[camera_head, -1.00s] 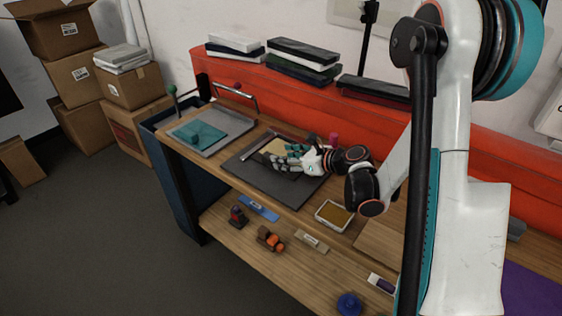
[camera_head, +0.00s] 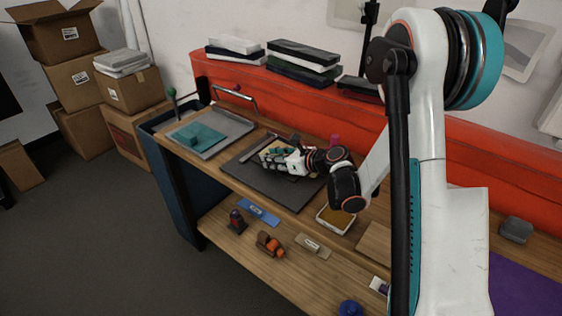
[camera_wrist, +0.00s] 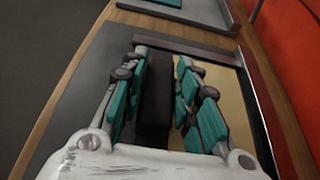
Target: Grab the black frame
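The black frame lies on a dark grey mat on the wooden bench, with a beige panel inside it. In the head view its dark far bar (camera_head: 257,147) shows, and the rest is largely covered by my gripper (camera_head: 273,160). In the wrist view, one thick dark side of the black frame (camera_wrist: 153,105) runs between the teal-padded fingers of my gripper (camera_wrist: 158,62). The fingers stand on both sides of this bar. A narrow gap shows on its right; contact on the left is unclear. My gripper looks open around the bar.
The dark grey mat (camera_head: 265,184) lies under the frame. A shallow tray with an amber inside (camera_head: 336,218) is in front of my wrist. A red-orange barrier (camera_head: 470,155) runs behind the bench.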

